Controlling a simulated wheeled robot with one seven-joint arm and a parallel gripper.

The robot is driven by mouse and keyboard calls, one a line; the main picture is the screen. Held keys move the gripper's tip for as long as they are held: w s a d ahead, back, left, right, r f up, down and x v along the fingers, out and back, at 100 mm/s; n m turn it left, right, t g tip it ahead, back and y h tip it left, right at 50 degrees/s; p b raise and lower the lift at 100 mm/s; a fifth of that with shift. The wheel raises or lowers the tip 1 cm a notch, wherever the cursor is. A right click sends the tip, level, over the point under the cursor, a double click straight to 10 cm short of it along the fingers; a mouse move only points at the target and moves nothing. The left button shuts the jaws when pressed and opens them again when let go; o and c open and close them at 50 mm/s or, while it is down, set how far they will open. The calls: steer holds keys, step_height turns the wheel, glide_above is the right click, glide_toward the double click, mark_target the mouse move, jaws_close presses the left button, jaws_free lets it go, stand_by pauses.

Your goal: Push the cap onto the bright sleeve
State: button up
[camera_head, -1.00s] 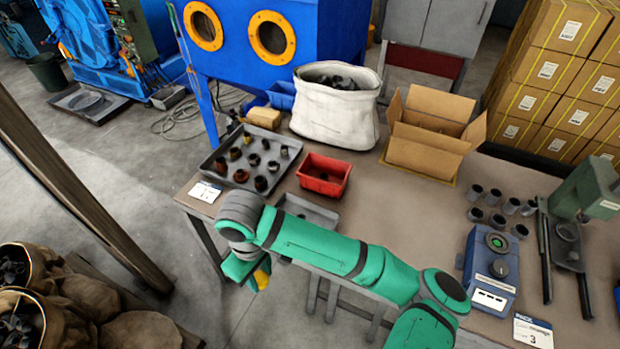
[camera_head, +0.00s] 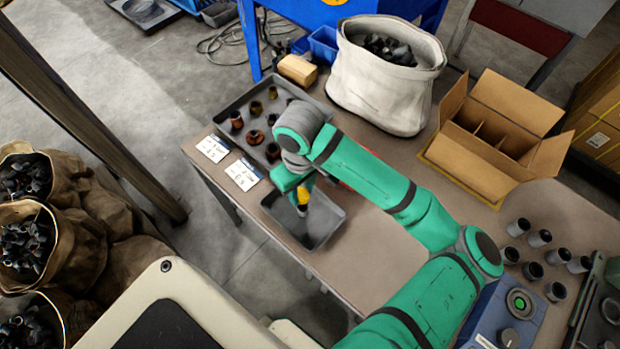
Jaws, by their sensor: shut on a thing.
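My gripper (camera_head: 302,200), with yellow at its fingers, points down over the small grey tray (camera_head: 330,236) at the table's front left edge. It is shut on a small grey piece (camera_head: 302,211), mostly hidden by the fingers. I cannot tell whether this piece is the cap, or whether it touches anything below. Several brown and dark sleeves, one being a rusty brown sleeve (camera_head: 255,137), stand in the large grey tray (camera_head: 226,114) behind. I cannot pick out the bright sleeve for sure.
Two label cards (camera_head: 242,175) lie at the left edge. A white sack (camera_head: 385,85) and an open carton (camera_head: 490,130) stand at the back. Grey cups (camera_head: 540,238) and a blue device (camera_head: 507,312) are at the right. My arm hides most of the red bin.

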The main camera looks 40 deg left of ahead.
mark_target(303, 207)
steer(key=shift+f, duration=2.7)
steer(key=shift+d, duration=0.2)
steer(key=shift+f, duration=0.8)
stand_by(0.8)
steer(key=o, duration=1.6)
steer(key=shift+c, duration=0.2)
steer(key=shift+r, duration=2.5)
steer(key=shift+a, duration=0.1)
